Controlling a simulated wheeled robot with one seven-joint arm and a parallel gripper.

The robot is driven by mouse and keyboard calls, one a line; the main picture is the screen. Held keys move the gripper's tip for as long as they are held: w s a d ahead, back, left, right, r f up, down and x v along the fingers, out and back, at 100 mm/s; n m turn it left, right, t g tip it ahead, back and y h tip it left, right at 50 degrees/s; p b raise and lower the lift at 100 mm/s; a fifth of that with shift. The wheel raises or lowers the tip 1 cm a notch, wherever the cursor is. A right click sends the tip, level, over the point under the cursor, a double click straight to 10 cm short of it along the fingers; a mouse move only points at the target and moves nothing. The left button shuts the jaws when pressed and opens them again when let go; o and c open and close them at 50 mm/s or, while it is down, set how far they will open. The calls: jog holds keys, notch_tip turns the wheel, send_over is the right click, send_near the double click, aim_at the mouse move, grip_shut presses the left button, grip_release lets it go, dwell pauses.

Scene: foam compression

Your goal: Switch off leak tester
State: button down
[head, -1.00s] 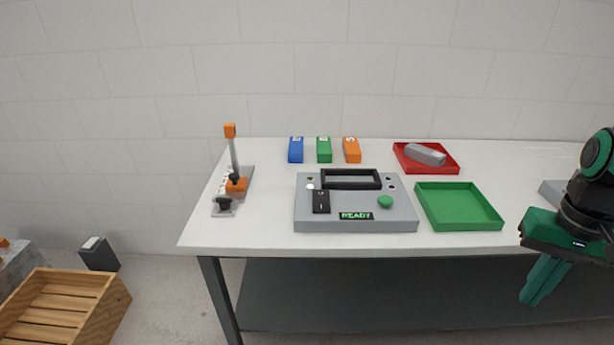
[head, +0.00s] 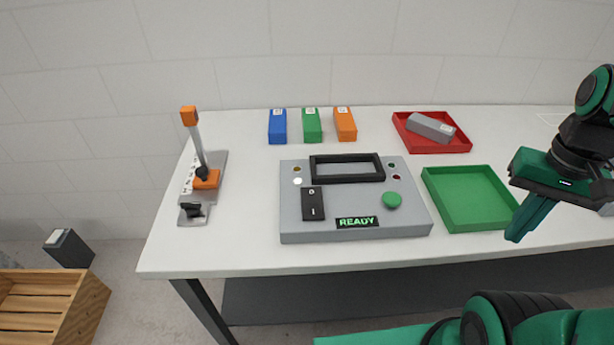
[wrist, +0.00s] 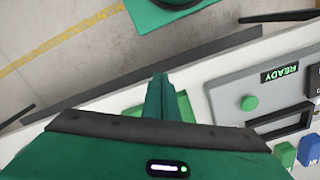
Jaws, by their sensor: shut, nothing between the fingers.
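The leak tester (head: 295,222) is a grey box on the white table, with a black-framed window, a green button (head: 392,200) and a lit green READY display (head: 357,222). A black rocker switch (head: 312,204) marked O and I sits at its left front. The tester also shows at the right of the wrist view (wrist: 236,84), where its switch is mostly cut off by the frame edge. My gripper (head: 516,238) is shut and empty. It points down at the right of the green tray, well to the right of the tester.
A green tray (head: 478,226) stands right of the tester, and a red tray (head: 408,143) with a grey part (head: 431,126) stands behind it. Blue, green and orange boxes (head: 345,123) stand at the back. An orange-handled lever fixture (head: 206,179) stands left. Bare table (head: 240,215) lies between the fixture and the tester.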

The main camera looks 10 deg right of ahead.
jog(key=w+a+r+n, duration=0.3)
jog(key=w+n, duration=0.2)
jog(key=w, duration=0.1)
notch_tip(320, 180, up, 6)
jog(key=n+t, duration=0.1)
jog(key=n, duration=1.8)
send_over(308, 193)
jog(key=s, duration=0.2)
jog(key=shift+w+f, duration=0.1)
jog(key=shift+f, duration=0.1)
jog(key=f, duration=0.4)
jog(key=w+f, duration=0.1)
jog(key=f, duration=0.8)
jog(key=shift+w+f, duration=0.25)
jog(key=shift+f, duration=0.1)
